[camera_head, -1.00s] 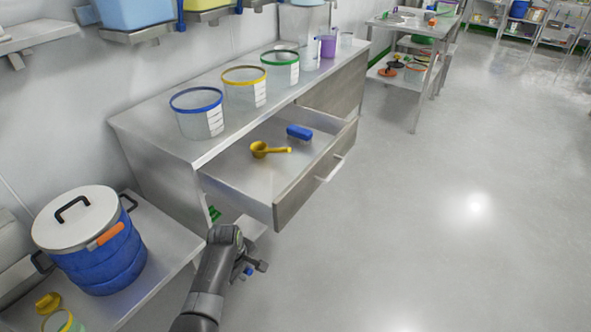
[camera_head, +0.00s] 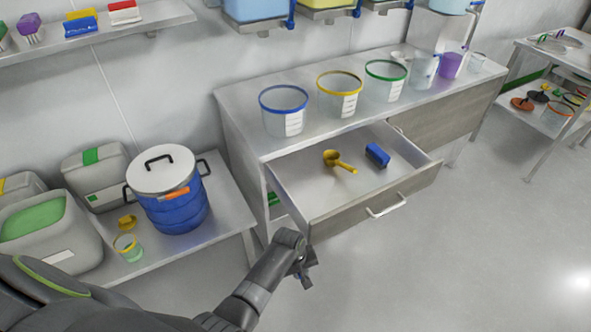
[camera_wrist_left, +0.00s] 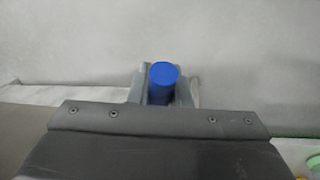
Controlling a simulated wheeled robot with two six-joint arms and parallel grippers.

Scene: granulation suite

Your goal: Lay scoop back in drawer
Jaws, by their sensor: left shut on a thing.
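My left gripper (camera_head: 305,272) is in front of the open drawer (camera_head: 345,207), outside its left front corner. In the left wrist view it is shut on a blue round-ended thing (camera_wrist_left: 164,73), perhaps a handle. The rest of that thing is hidden, so I cannot tell whether it is a scoop. A yellow scoop (camera_head: 333,158) lies in the drawer, its handle toward the front right. A blue block-like item (camera_head: 377,155) lies to its right. My right gripper is not in view.
Clear tubs with blue (camera_head: 283,117), yellow (camera_head: 339,100) and green (camera_head: 384,86) rims stand on the counter above the drawer. A blue lidded drum (camera_head: 178,212) stands on the low table at left. The floor at right is clear.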

